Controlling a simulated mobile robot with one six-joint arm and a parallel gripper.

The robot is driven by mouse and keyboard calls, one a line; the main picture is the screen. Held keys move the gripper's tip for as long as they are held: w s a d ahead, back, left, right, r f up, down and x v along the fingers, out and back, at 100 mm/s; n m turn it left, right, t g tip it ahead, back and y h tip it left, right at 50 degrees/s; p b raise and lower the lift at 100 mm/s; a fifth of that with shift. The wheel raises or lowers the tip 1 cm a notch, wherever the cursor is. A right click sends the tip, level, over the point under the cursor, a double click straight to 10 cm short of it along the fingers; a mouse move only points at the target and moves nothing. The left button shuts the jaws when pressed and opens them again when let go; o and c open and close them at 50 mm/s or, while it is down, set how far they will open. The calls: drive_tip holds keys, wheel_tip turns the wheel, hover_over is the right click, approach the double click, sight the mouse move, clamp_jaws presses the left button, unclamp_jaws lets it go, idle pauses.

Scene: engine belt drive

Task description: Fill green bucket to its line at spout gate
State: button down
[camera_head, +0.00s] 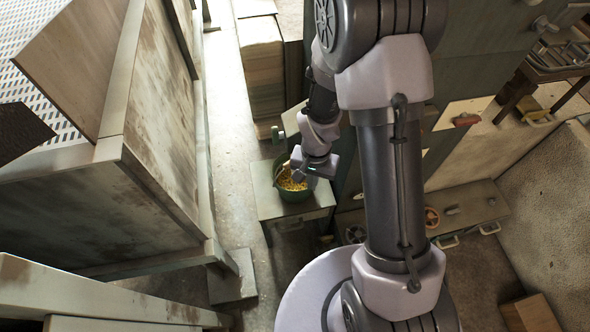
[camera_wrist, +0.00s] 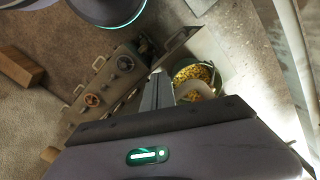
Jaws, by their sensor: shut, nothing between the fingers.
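The green bucket (camera_head: 293,194) stands on a small pale stand (camera_head: 266,200) and holds yellow grains. It also shows in the wrist view (camera_wrist: 178,73), partly behind my fingers, with a pale curved piece across its near side. My gripper (camera_head: 299,176) is just above the bucket's rim in the head view, and its fingers (camera_wrist: 158,90) are shut and empty in the wrist view. I cannot tell whether they touch the bucket. The fill line is not visible. I cannot make out the spout gate for certain.
A large worn wooden bin (camera_head: 160,130) stands to the left, with a clear strip of floor beside it. Stacked boards (camera_head: 262,60) stand behind the stand. A low bench (camera_head: 470,208) with a red wheel (camera_head: 432,217) lies to the right. A red handle (camera_head: 467,120) sits on a pale panel.

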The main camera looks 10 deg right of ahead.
idle(0.3)
drive_tip(key=shift+w, duration=1.7)
drive_tip(key=shift+r, duration=0.1)
drive_tip(key=r+p, duration=0.4)
drive_tip(key=r, duration=0.2)
drive_tip(key=shift+w, duration=0.2)
drive_tip(key=shift+s+f, duration=0.1)
drive_tip(key=shift+s, duration=0.05)
